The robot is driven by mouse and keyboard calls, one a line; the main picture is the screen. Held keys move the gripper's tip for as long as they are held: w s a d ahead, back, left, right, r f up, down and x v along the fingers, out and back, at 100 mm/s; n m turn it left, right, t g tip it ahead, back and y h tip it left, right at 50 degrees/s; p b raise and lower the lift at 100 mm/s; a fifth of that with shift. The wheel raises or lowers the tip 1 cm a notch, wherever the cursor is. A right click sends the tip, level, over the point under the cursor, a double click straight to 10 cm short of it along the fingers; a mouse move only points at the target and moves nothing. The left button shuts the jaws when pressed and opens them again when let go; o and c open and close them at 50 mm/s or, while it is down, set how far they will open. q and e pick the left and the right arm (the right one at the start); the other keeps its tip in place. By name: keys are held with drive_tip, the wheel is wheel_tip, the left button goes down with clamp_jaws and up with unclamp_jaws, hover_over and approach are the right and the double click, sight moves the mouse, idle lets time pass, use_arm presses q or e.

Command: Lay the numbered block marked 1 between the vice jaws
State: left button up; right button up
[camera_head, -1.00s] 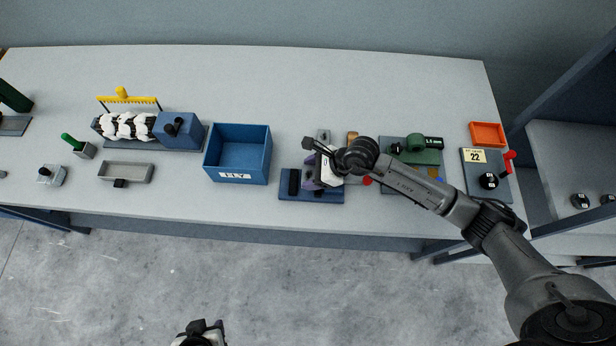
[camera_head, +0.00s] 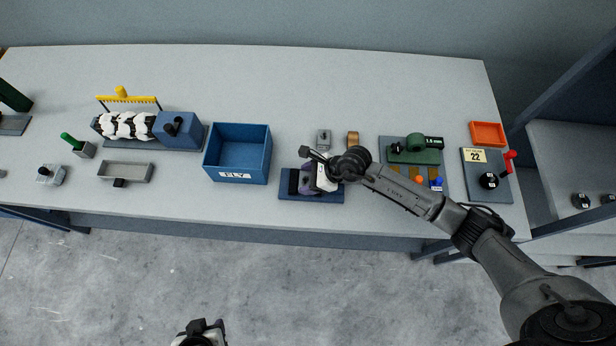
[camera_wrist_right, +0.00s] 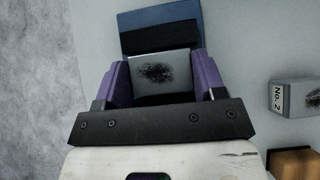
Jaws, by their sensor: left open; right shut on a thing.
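My right gripper (camera_head: 308,181) is over the blue vice (camera_head: 312,198), beside its dark jaw (camera_head: 293,182). In the right wrist view its purple fingers (camera_wrist_right: 165,85) are shut on a grey block (camera_wrist_right: 165,72) with a dark smudge on its face. No number shows on this face. The dark vice jaw (camera_wrist_right: 160,37) lies just beyond the block. I cannot tell whether the block touches the jaw or the vice bed. The other jaw is hidden by my gripper and wrist. My left gripper (camera_head: 203,330) is open at the bottom edge, away from the bench.
A grey block marked No. 2 (camera_wrist_right: 297,98) and a brown block (camera_head: 352,140) stand behind the vice. The blue FLY bin (camera_head: 238,153) is to its left. A green device (camera_head: 415,150) is to its right. The bench behind is clear.

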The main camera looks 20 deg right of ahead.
drive_tip(key=o, duration=1.1)
drive_tip(key=shift+o, duration=0.5)
